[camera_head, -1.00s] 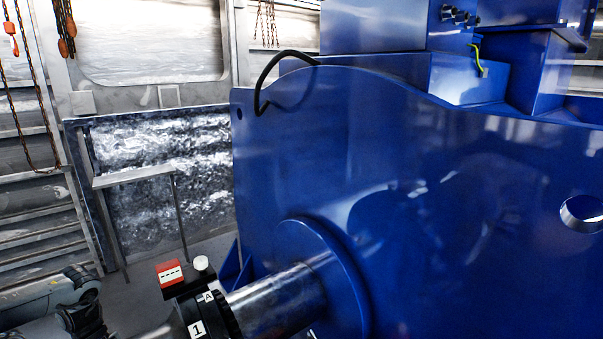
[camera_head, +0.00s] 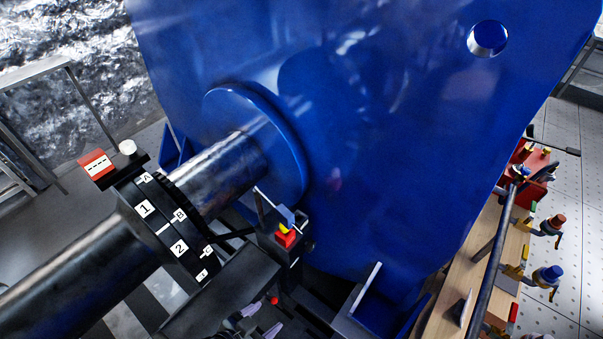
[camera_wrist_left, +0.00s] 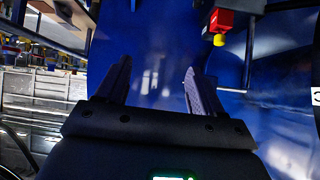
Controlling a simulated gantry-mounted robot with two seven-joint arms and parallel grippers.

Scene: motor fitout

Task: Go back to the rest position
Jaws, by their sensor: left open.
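My left gripper (camera_head: 260,320) shows at the bottom of the head view, its two fingers apart. In the left wrist view the same gripper (camera_wrist_left: 157,72) is open, with nothing between the fingers. The big blue motor housing (camera_head: 400,130) fills the middle of the head view. Its steel shaft (camera_head: 215,175) runs out to the lower left through a black collar marked with numbers and letters (camera_head: 165,225). My right gripper is not in view.
At the right, a wooden bench (camera_head: 455,300) carries several coloured tools. A grey frame (camera_head: 40,75) stands upper left, with open floor (camera_head: 35,250) below.

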